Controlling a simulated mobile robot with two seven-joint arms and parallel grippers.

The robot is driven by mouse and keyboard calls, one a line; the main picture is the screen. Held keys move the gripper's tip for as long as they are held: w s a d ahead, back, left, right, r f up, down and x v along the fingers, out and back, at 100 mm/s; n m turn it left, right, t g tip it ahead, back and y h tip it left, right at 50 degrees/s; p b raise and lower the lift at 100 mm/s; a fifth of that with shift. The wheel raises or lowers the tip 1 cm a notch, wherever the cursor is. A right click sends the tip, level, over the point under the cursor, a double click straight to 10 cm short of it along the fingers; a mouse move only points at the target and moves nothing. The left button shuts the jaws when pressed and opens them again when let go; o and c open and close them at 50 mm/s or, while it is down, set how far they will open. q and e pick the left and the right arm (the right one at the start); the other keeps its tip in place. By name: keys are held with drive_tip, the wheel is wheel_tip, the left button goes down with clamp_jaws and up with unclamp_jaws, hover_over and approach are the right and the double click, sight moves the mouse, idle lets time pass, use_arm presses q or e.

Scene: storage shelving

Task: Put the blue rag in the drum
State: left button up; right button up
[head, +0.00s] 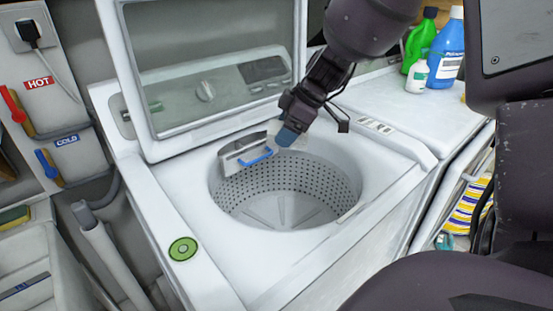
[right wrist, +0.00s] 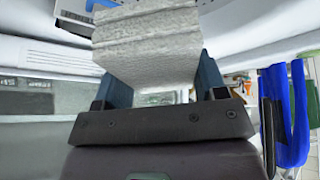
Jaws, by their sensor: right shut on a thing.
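My right gripper (head: 290,130) is over the back rim of the washer's drum (head: 285,190), with its fingers pointing down. In the right wrist view, the right gripper (right wrist: 160,90) is shut on a folded, ribbed cloth (right wrist: 155,45) that looks pale grey rather than blue. In the head view the fingers mostly hide the cloth. The drum is open, and its visible floor and perforated wall look empty. No clearly blue rag shows in the head view. My left gripper is not in view.
The washer lid (head: 215,75) stands raised behind the opening. A grey dispenser with a blue bar (head: 255,157) sits at the drum's back left rim. Green (head: 420,40) and blue (head: 447,50) bottles and a small white one (head: 417,77) stand on the right-hand machine.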

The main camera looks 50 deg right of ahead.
drive_tip(key=shift+g, duration=0.8)
drive_tip(key=f+b, duration=0.3)
drive_tip(key=f, duration=0.7)
drive_tip(key=f+b, duration=0.3)
drive_tip(key=f, duration=0.7)
drive_tip(key=w+f+b, duration=0.1)
drive_tip(key=f+b, duration=0.3)
drive_tip(key=f, duration=0.6)
drive_tip(key=shift+f, duration=0.5)
drive_tip(key=shift+r, duration=0.15)
drive_tip(key=shift+f, duration=0.4)
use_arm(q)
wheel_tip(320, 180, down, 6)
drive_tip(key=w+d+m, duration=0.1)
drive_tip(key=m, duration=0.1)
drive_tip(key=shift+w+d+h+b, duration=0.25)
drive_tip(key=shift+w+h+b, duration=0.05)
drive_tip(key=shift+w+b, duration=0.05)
use_arm(e)
drive_tip(key=shift+f, duration=0.1)
drive_tip(key=shift+f, duration=0.15)
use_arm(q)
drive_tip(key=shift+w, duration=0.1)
